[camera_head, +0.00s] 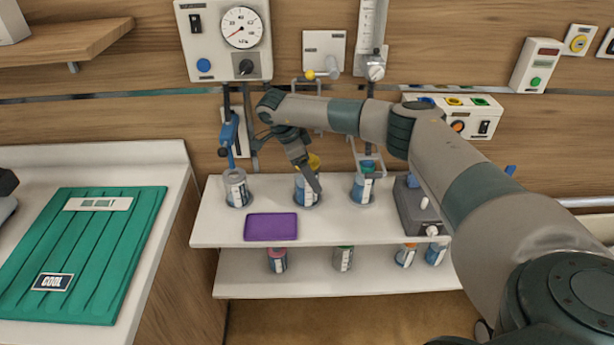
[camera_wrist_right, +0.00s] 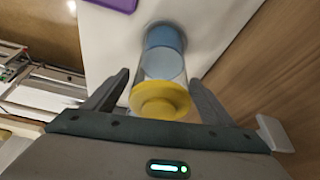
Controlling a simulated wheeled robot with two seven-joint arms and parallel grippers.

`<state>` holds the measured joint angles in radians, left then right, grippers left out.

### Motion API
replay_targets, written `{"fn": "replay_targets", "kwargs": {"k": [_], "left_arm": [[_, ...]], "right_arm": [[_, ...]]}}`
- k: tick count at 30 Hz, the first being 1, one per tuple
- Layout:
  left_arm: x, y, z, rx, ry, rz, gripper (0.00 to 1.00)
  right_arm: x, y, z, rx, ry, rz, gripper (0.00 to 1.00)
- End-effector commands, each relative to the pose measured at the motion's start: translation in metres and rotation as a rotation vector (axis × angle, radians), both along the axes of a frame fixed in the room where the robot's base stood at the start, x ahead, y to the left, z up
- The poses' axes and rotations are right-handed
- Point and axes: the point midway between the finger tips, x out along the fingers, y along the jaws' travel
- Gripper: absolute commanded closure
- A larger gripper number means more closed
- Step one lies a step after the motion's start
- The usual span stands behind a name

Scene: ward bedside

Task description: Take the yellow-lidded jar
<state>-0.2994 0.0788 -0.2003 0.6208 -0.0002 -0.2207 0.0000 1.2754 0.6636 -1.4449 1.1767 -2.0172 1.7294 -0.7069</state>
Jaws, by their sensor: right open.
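The yellow-lidded jar (camera_head: 306,194) stands upright on the upper white shelf, between two other jars, partly hidden by my right gripper. In the right wrist view the jar (camera_wrist_right: 160,70) is seen from above, its yellow lid nearest the camera. My right gripper (camera_wrist_right: 159,79) is open, with one finger on each side of the jar. I cannot tell whether the fingers touch it. My left gripper is in neither view.
A jar (camera_head: 236,188) stands to the left and a teal-lidded jar (camera_head: 362,187) to the right. A purple pad (camera_head: 271,227) lies in front. Several jars stand on the lower shelf (camera_head: 310,282). A grey device (camera_head: 418,207) sits at the upper shelf's right end.

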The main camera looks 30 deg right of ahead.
Motion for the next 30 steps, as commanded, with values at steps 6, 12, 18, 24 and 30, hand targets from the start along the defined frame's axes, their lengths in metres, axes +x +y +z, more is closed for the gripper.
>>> {"fn": "replay_targets", "kwargs": {"k": [6,12,18,24,30], "left_arm": [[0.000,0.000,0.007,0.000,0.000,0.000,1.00],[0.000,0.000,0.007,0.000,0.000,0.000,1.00],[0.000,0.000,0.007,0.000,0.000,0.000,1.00],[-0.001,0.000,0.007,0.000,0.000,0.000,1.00],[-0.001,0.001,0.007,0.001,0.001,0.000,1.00]], "right_arm": [[-0.002,-0.006,-0.015,0.000,0.001,0.000,0.23],[-0.002,-0.006,-0.016,0.000,0.000,0.000,0.23],[-0.002,-0.006,-0.016,0.000,0.000,0.000,0.23],[-0.002,-0.005,-0.016,0.000,0.000,0.000,0.56],[-0.002,-0.006,-0.015,0.000,-0.001,0.000,0.78]]}}
